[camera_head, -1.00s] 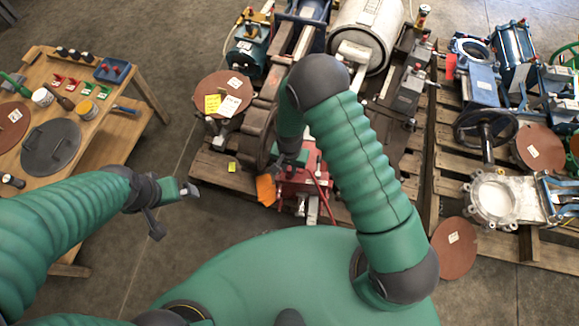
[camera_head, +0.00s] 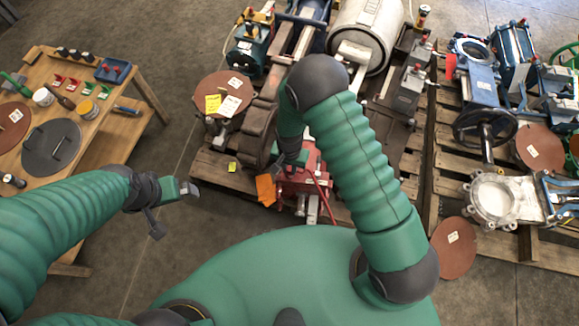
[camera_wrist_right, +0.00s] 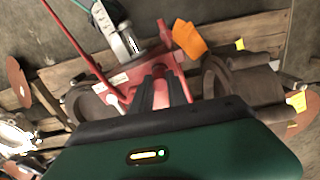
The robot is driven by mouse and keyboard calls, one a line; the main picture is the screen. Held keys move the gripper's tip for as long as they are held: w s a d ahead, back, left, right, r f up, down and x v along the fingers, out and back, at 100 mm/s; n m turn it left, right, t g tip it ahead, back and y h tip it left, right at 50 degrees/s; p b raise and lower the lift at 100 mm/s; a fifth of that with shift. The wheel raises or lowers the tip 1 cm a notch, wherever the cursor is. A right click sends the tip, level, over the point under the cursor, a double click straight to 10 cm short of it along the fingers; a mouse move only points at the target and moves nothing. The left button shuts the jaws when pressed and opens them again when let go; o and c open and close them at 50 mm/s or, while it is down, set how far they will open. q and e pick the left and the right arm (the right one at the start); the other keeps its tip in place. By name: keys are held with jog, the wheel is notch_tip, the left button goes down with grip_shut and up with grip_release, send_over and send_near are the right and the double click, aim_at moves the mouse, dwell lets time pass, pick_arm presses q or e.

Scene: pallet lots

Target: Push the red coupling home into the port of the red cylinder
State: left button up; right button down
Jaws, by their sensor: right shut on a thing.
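The red cylinder (camera_head: 310,182) stands at the pallet's near edge in the head view, partly behind my right arm. In the right wrist view its red body (camera_wrist_right: 178,62) and a bright metal rod (camera_wrist_right: 131,42) lie beyond the fingers. My right gripper (camera_head: 284,163) is at the cylinder's upper left.
A red hose (camera_head: 322,190) loops beside the cylinder, and an orange tag (camera_head: 265,189) hangs at its left. A dark round flange (camera_head: 258,135) stands close left. A wooden table (camera_head: 150,95) is at the left; bare floor lies between it and the pallets.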

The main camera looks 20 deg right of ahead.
aim_at(290, 168)
jog(key=shift+f, duration=0.3)
dwell(0.6)
jog(key=c, duration=1.2)
grip_release()
jog(key=shift+c, duration=0.2)
notch_tip(290, 168, up, 17)
jog(key=p, duration=0.6)
jog(key=shift+f, duration=0.1)
